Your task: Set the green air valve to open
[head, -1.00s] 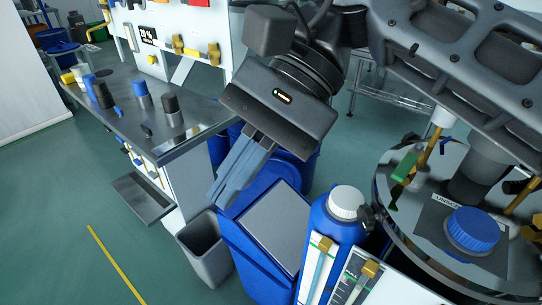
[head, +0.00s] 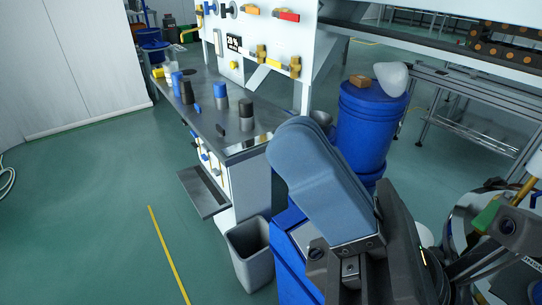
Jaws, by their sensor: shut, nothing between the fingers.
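A green part (head: 487,215) shows at the right edge, on top of the round steel vessel (head: 462,212), partly behind my arm. It looks like a lever handle, but I cannot tell whether it is the green air valve or how it is set. My gripper (head: 299,150) is large in the foreground, its blue-grey fingers pointing up and left. It is shut and empty, apart from the vessel and the wall panel in the picture. No green handle is clear on the white panel (head: 240,68).
The panel carries red (head: 286,15), orange (head: 250,9) and yellow (head: 295,66) handles. A steel bench (head: 215,125) with blue and black cups stands below it. A grey bin (head: 250,255) and blue drums (head: 365,125) stand near my gripper.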

